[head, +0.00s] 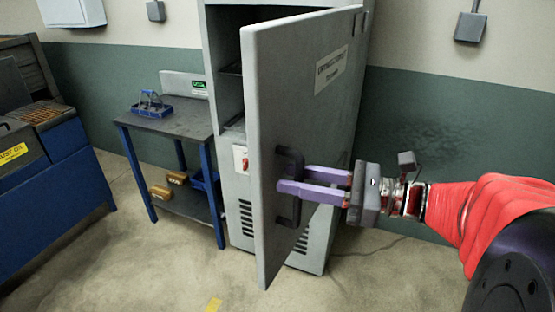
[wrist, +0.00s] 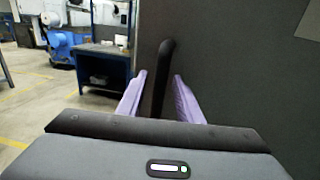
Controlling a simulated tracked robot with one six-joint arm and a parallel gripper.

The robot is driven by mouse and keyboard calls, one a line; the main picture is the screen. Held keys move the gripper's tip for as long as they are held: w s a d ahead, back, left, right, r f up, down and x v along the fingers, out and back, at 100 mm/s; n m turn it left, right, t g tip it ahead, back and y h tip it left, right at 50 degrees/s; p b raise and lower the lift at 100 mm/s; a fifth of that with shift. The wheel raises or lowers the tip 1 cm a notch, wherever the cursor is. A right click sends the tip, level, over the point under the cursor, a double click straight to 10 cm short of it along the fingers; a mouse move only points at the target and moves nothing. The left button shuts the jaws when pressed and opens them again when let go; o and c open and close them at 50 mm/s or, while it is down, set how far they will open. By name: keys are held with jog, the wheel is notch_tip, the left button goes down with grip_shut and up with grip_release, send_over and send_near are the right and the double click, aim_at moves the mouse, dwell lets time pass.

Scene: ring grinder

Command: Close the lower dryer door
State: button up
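The dryer door (head: 300,130) is a tall grey panel that stands swung open from the grey dryer cabinet (head: 222,75). A black bar handle (head: 291,209) is on its face, and this handle also shows in the wrist view (wrist: 164,70). My gripper (head: 294,180) has purple fingers and is at the handle. In the wrist view my gripper (wrist: 160,88) has one finger on each side of the handle, with gaps showing between. The fingers are apart, not visibly clamped. Part of the cabinet's inside is hidden behind the door.
A blue-legged table (head: 172,124) with a small blue basket (head: 151,108) stands left of the cabinet. Small yellow-brown boxes (head: 177,178) lie on its lower shelf. A blue machine (head: 62,165) is at far left. The floor (head: 130,265) in front is clear.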

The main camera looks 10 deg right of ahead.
grip_shut()
dwell(0.4)
dwell(0.4)
